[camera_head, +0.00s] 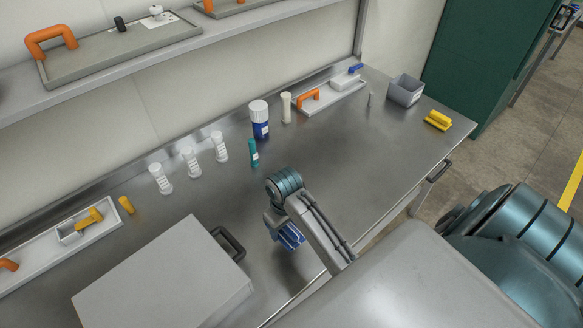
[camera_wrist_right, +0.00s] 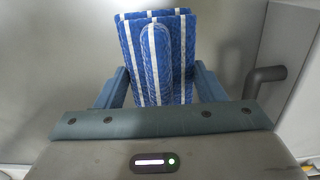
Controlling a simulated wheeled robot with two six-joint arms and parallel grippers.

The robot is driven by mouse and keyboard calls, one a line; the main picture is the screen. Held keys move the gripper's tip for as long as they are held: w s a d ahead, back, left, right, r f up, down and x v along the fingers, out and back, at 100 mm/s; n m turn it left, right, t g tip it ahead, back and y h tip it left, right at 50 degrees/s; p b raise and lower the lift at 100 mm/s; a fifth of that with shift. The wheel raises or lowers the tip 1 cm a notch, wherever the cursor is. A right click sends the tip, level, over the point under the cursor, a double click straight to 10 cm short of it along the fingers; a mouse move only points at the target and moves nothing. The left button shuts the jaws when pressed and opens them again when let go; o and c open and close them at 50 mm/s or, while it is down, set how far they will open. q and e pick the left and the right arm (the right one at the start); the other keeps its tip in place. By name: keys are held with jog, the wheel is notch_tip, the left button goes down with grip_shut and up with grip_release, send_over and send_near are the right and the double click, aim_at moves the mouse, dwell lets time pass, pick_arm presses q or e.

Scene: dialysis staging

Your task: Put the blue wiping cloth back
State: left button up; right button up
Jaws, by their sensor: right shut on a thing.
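The blue wiping cloth (camera_wrist_right: 158,55) has white stripes and is folded. It sits between the two fingers of my right gripper (camera_wrist_right: 160,85) in the right wrist view, and the gripper is shut on it. In the head view the cloth (camera_head: 291,237) shows in part below my right wrist, over the front part of the steel worktop (camera_head: 345,150). Whether the cloth touches the worktop I cannot tell. My left gripper is not in view.
A grey case (camera_head: 160,275) with a dark handle (camera_head: 229,244) stands left of my right gripper. White-capped vials (camera_head: 190,161), a teal tube (camera_head: 253,153) and a blue bottle (camera_head: 260,120) stand behind. A grey bin (camera_head: 405,90) and yellow brush (camera_head: 438,120) are at right.

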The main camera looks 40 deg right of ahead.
aim_at(284, 233)
jog(key=f, duration=0.3)
jog(key=shift+s+a+f+p, duration=0.1)
jog(key=shift+a+f+p, duration=0.2)
jog(key=shift+p, duration=0.1)
jog(key=f+p, duration=0.1)
jog(key=f, duration=0.2)
jog(key=shift+d+f, duration=0.2)
jog(key=shift+f, duration=0.4)
jog(key=shift+a+f, duration=0.1)
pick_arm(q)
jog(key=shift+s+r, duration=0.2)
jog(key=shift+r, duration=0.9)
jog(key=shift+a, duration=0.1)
pick_arm(e)
jog(key=o, duration=0.9)
jog(key=shift+f, duration=0.15)
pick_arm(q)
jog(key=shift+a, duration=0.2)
pick_arm(e)
jog(key=shift+o, duration=0.4)
